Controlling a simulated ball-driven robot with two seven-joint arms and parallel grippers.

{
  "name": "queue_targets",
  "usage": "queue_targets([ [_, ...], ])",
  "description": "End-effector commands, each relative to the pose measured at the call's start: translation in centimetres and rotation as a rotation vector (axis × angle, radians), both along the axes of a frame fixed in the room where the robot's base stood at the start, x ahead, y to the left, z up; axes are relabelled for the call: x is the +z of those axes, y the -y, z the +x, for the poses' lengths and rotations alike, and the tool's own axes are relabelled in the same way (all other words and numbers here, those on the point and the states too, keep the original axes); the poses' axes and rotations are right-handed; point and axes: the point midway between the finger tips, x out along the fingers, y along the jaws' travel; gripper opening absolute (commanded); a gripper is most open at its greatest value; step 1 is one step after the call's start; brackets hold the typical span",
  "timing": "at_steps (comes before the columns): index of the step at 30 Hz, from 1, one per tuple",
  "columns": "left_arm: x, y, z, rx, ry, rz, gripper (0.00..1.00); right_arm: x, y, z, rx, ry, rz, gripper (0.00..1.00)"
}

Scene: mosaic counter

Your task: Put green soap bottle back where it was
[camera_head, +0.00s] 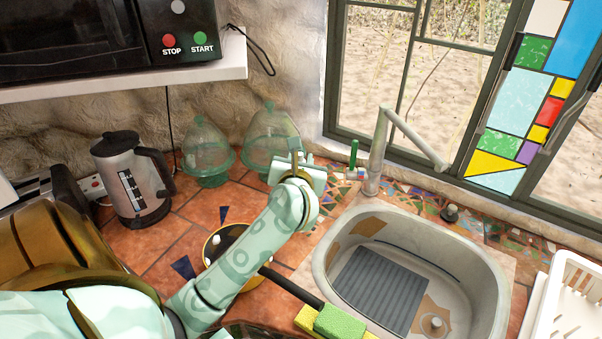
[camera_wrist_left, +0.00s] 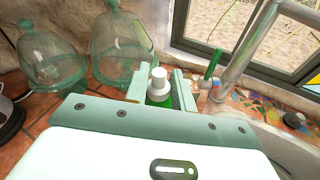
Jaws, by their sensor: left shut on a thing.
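The green soap bottle (camera_wrist_left: 158,98) with its white pump top is between the fingers of my left gripper (camera_wrist_left: 160,88) in the wrist view. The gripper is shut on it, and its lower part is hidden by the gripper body. In the head view my left gripper (camera_head: 298,165) is at the back of the counter, left of the tap, and hides most of the bottle. I cannot tell whether the bottle touches the counter. My right gripper is not in view.
Two green glass domes (camera_head: 207,150) (camera_head: 268,140) stand left of the gripper. The tap (camera_head: 376,155) and the sink (camera_head: 335,235) are to its right. A kettle (camera_head: 130,185) is further left. A yellow-green sponge (camera_head: 340,321) lies by the sink's front edge.

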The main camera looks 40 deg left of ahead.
Motion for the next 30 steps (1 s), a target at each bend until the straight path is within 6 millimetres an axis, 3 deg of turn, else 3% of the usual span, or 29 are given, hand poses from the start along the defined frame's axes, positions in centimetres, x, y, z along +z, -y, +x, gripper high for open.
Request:
queue_targets([
  [8, -3.2, -0.3, 0.3, 0.000, 0.000, 0.003, 0.00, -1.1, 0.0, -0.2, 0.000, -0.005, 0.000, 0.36],
  [21, -3.7, -0.3, 0.3, 0.000, 0.002, 0.003, 0.00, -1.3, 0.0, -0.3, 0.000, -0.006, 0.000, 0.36],
  [22, -3.8, -0.2, 0.3, 0.000, -0.001, 0.000, 0.33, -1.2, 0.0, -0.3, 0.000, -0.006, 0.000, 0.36],
  [24, -3.7, -0.2, 0.3, 0.000, -0.001, 0.000, 0.47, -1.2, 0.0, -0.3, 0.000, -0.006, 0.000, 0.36],
  [30, -3.7, -0.2, 0.2, 0.000, -0.001, 0.000, 0.47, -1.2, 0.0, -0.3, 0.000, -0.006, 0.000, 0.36],
])
